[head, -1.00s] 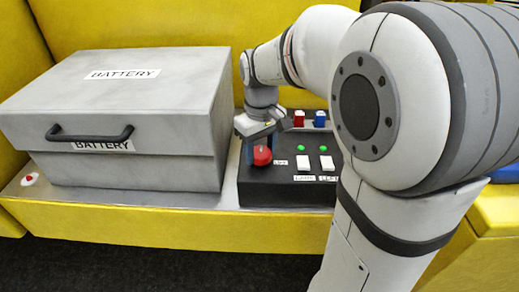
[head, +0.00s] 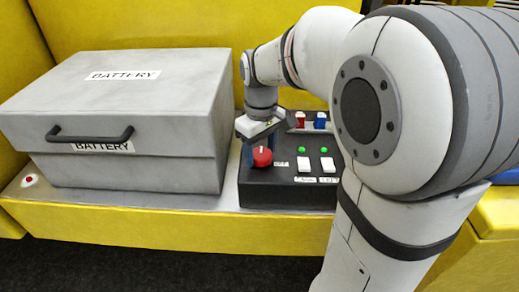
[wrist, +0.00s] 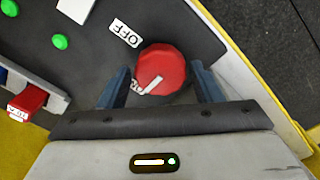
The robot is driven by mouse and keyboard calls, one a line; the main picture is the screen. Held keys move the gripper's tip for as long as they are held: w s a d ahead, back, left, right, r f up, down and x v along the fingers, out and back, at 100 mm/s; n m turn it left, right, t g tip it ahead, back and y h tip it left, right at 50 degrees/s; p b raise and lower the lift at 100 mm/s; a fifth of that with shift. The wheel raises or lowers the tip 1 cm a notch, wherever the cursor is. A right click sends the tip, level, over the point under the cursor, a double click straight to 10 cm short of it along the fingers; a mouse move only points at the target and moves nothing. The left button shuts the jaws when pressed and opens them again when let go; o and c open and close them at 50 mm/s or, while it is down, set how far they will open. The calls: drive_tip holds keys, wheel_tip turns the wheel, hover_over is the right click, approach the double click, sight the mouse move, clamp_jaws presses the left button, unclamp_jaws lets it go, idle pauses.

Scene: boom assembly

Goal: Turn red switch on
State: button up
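The red switch (head: 262,157) is a round knob on the left part of the black control panel (head: 285,190). In the wrist view the knob (wrist: 165,62) carries a white pointer line aimed to the lower left, at a white label partly hidden by the left finger. An OFF label (wrist: 125,33) lies to the knob's upper left. My gripper (wrist: 161,68) is open, with one blue finger on each side of the knob's near part and gaps showing. In the head view my gripper (head: 258,140) is just above and behind the knob.
A large grey battery box (head: 110,125) stands close on the left. The panel also has white switches (head: 328,164), green lights (head: 326,149), and red and blue parts (head: 320,121) at the back. A yellow wall rises behind.

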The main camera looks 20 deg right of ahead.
sight(261, 153)
drive_tip(key=shift+o, duration=1)
wheel_tip(261, 153, up, 8)
drive_tip(key=shift+f+b, duration=0.1)
drive_tip(key=shift+b, duration=0.25)
drive_tip(key=shift+s, duration=0.15)
